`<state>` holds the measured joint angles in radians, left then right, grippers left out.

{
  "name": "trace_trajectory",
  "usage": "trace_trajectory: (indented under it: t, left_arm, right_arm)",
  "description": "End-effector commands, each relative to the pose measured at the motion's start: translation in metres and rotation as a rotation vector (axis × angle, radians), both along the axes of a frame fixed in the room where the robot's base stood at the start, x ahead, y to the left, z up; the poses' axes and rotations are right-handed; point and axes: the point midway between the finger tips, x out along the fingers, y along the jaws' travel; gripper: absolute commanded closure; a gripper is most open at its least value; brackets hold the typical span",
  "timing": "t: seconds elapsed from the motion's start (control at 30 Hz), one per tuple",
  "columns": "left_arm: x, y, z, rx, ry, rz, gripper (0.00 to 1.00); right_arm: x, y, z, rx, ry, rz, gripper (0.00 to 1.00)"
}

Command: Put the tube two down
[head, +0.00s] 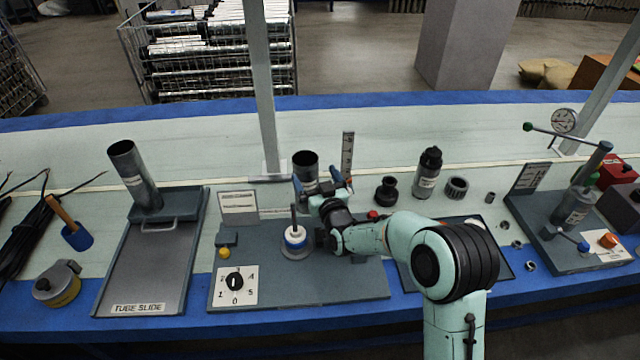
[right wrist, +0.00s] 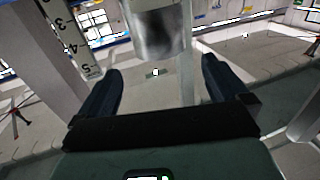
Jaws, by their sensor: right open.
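A grey metal tube (head: 305,160) with an open top and a pale label stands at the measuring station, beside an upright scale (head: 347,155). My right gripper (head: 323,183) is at the near side of this tube, fingers apart. In the right wrist view, my open gripper (right wrist: 162,80) has a shiny tube (right wrist: 158,35) beyond and between its fingertips; I cannot tell whether they touch. A second grey tube (head: 137,180) leans in the holder at the back of the tube slide (head: 150,260). My left gripper is not in view.
A black-capped bottle (head: 428,175) and small black parts stand to the right. A press-like fixture (head: 575,215) is at the far right. Black cables lie at far left.

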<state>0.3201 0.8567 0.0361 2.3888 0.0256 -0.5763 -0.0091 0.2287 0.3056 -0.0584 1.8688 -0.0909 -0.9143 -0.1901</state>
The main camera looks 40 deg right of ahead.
Motion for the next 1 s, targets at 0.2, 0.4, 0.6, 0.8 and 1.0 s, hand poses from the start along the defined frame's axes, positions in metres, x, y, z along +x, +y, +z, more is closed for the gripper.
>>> trace_trajectory:
  t: [0.2,0.4,0.6,0.8,1.0]
  left_arm:
    - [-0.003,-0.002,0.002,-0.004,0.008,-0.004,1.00]
    - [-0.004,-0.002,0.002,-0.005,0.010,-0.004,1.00]
    - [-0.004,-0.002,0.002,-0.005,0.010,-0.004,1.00]
    - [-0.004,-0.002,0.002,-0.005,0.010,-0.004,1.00]
    - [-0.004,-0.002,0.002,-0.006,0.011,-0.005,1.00]
  right_arm:
    - [-0.023,0.007,0.000,0.000,0.000,0.000,0.00]
    - [-0.028,0.008,0.000,0.000,-0.001,0.000,0.00]
    - [-0.028,0.008,0.000,0.000,-0.001,0.000,0.00]
    - [-0.028,0.008,0.000,0.000,0.000,0.000,0.00]
    - [-0.027,0.008,0.000,0.000,0.000,0.000,0.00]
